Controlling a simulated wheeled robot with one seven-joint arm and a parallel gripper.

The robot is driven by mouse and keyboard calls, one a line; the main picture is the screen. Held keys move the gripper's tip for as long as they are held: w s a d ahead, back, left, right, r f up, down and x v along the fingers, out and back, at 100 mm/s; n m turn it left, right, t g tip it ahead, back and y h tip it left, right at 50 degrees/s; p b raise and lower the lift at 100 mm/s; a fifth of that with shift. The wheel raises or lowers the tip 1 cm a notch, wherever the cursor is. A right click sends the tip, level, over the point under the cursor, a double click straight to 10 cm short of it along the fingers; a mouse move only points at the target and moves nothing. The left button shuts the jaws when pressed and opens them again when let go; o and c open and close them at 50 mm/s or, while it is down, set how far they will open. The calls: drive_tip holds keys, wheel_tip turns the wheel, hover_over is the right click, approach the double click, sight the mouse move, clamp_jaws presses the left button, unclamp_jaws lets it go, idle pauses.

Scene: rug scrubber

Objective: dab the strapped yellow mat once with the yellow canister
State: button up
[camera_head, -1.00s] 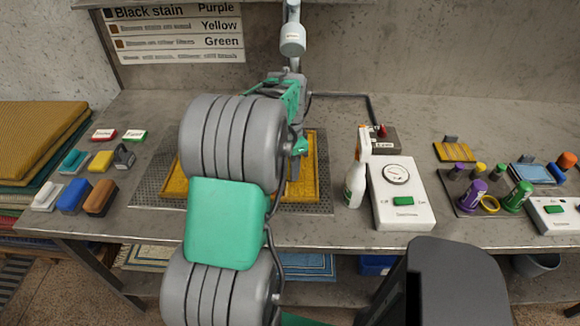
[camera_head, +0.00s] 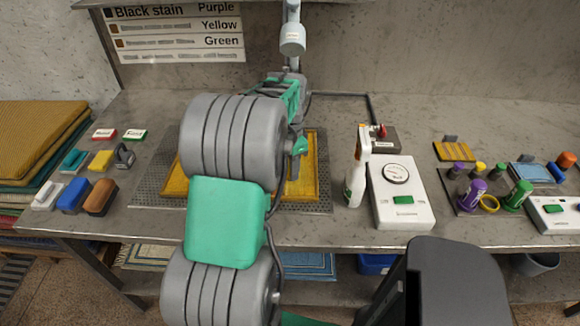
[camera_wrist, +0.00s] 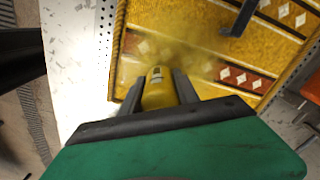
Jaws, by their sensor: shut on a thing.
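A large yellow mat (camera_head: 310,187) with a patterned band lies on the perforated bench section, partly hidden by my arm. In the wrist view the mat (camera_wrist: 165,18) shows white diamonds and brown bands, with a dark strap-like piece (camera_wrist: 240,18) over it. My gripper (camera_wrist: 159,90) is shut on the yellow canister (camera_wrist: 158,98). The canister's tip points at the mat, in front of a blurred yellowish patch. Whether the tip touches the mat, I cannot tell. In the head view the canister is hidden behind my arm.
A white spray bottle (camera_head: 356,178) and a white dial box (camera_head: 402,205) stand just right of the mat. Several brushes and blocks, including a blue one (camera_head: 73,195), lie at left. Purple (camera_head: 472,193) and green (camera_head: 518,196) canisters stand at right, near a small yellow mat (camera_head: 454,150).

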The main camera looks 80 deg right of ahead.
drive_tip(key=shift+r+p, duration=2.55)
drive_tip(key=shift+r, duration=1)
drive_tip(key=shift+f, duration=0.1)
